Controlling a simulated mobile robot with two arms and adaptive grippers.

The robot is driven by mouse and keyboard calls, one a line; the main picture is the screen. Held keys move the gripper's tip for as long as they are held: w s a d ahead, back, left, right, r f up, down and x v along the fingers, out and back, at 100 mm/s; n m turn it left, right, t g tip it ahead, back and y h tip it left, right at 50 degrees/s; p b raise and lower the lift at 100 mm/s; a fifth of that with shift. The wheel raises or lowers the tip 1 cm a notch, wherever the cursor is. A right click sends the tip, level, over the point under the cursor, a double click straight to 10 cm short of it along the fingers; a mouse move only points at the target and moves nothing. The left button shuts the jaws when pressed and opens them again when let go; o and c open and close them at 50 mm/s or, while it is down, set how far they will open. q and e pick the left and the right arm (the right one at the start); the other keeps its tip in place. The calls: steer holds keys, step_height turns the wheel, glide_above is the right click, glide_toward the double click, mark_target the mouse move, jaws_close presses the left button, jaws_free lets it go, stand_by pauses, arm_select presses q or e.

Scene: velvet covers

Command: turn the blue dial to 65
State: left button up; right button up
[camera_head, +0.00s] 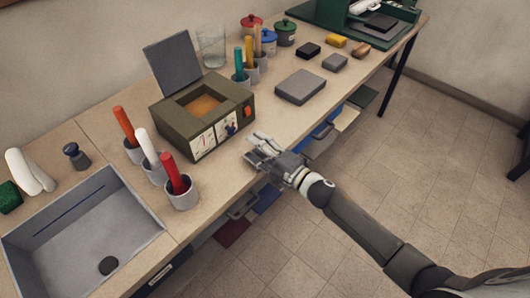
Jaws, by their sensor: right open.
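The blue dial (231,129) is a small knob on the front of an olive-green box (180,130) with its grey lid raised. It sits beside white panels (202,142) with markings too small to read, so its setting cannot be told. My right gripper (252,150) is open and empty, just in front of the box near the counter's front edge, to the lower right of the dial and apart from it. My left gripper is not in view.
An orange part (247,112) sits on the box near the dial. Grey cups with coloured handles, like the red one (174,173), stand left of the box. A grey block (300,87) lies to the right. A sink (85,235) is at lower left.

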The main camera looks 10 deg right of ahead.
steer(key=shift+v, duration=1.6)
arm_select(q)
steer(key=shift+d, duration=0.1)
